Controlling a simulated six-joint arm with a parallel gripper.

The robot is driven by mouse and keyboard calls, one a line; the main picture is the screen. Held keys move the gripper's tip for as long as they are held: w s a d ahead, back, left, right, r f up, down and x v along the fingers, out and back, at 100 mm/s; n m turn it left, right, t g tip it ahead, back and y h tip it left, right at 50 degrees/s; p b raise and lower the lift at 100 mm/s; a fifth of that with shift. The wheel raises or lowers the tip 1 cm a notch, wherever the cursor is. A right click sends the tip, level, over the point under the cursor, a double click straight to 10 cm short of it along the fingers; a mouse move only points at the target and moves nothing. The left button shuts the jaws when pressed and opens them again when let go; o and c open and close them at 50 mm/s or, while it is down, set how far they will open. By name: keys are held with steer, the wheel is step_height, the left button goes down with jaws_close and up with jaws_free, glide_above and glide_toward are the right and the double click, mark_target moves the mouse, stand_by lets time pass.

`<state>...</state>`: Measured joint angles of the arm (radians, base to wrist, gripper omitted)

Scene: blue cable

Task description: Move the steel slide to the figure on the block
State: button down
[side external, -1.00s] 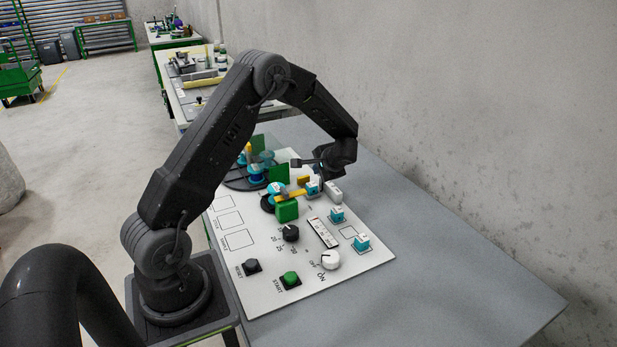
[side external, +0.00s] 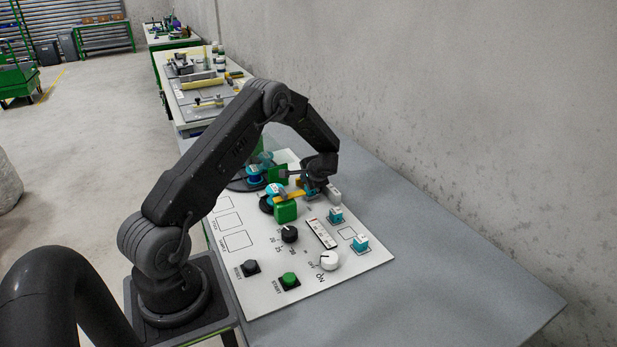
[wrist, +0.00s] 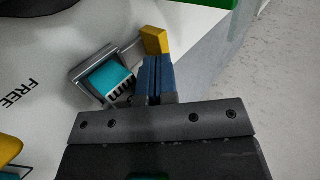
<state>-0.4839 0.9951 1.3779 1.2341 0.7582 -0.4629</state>
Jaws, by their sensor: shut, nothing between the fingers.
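In the wrist view, a steel slide (wrist: 82,70) forms a frame beside a teal block (wrist: 108,79) with dark and white marks along one edge. A thin steel bar runs from it to a yellow tab (wrist: 155,40). My gripper (wrist: 154,62) is shut and empty, its blue fingers together just below the tab; I cannot tell whether they touch it. In the side view my gripper (side external: 310,192) is low over the far part of the panel, and the arm partly hides the slide.
The white panel (side external: 250,262) carries a green block (side external: 286,211), a black knob (side external: 290,233), a white ON/OFF knob (side external: 328,260), push buttons and two teal-and-white blocks (side external: 361,243). A white block (side external: 333,194) stands close to the gripper. The grey table (side external: 450,290) is clear at right, beside a wall.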

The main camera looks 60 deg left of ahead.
steer(key=shift+a, duration=1)
steer(key=shift+d+r, duration=0.1)
steer(key=s+d+r+n+t+h, duration=0.15)
steer(key=s+d+r, duration=0.25)
steer(key=d+r, duration=0.75)
steer(key=s+d+r+m+t+h, duration=0.1)
steer(key=s+d+r+h, duration=0.15)
steer(key=d+r, duration=0.9)
steer(key=s+d+r+t+h, duration=0.1)
steer(key=s+d+r+h, duration=0.1)
steer(key=s+d, duration=0.6)
steer(key=s+d+r+t+h, duration=0.2)
steer(key=s+d+r+h, duration=0.1)
steer(key=s+d, duration=0.6)
steer(key=shift+s+d, duration=0.3)
steer(key=shift+d, duration=0.15)
